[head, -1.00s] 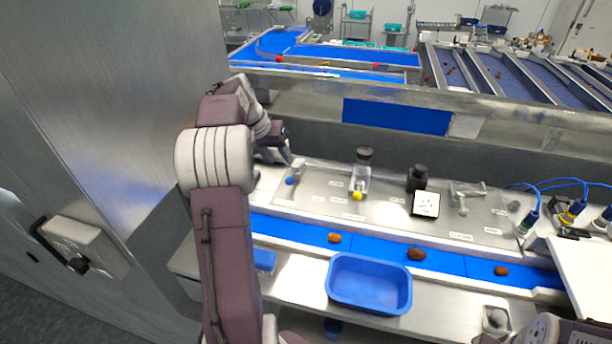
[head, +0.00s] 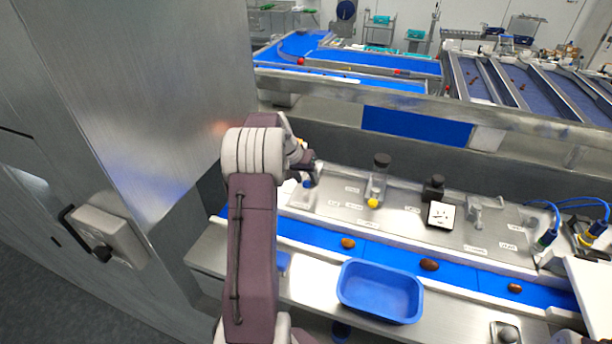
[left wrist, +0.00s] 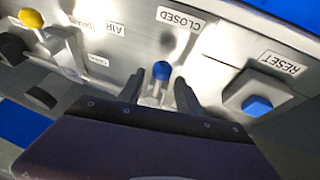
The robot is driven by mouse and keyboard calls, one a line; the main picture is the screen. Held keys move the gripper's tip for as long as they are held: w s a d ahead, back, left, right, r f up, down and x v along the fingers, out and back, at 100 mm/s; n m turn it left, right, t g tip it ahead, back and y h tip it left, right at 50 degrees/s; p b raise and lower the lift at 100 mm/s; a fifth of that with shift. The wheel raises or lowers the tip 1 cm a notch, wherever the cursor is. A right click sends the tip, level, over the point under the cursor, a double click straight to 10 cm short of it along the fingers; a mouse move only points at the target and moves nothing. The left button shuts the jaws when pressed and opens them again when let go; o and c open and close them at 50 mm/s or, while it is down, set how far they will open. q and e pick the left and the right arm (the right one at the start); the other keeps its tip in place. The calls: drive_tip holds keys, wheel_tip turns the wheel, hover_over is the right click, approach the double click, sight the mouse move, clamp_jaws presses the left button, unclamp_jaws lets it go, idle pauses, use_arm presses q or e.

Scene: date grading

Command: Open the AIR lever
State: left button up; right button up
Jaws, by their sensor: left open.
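The AIR lever (left wrist: 161,72) has a blue round knob and stands by the CLOSED label (left wrist: 180,20) in the left wrist view. The AIR label (left wrist: 115,29) is to its left. My left gripper (left wrist: 158,92) is open, with one finger on each side of the lever; contact cannot be told. In the head view, my left gripper (head: 313,172) is low over the left end of the steel panel, and the blue knob (head: 307,183) shows just beside it. My right gripper is not in view.
A blue RESET button (left wrist: 257,105) is right of the lever in the wrist view; a yellow knob (left wrist: 31,18) is far left. A black-capped device (head: 434,188) stands on the panel. A blue tray (head: 380,291) sits in front of the belt with dates (head: 429,265).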

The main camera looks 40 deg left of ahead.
use_arm(q)
drive_tip(key=shift+s, duration=0.15)
drive_tip(key=c, duration=0.3)
drive_tip(key=shift+w+d, duration=0.1)
drive_tip(key=shift+w, duration=0.1)
clamp_jaws()
idle(0.7)
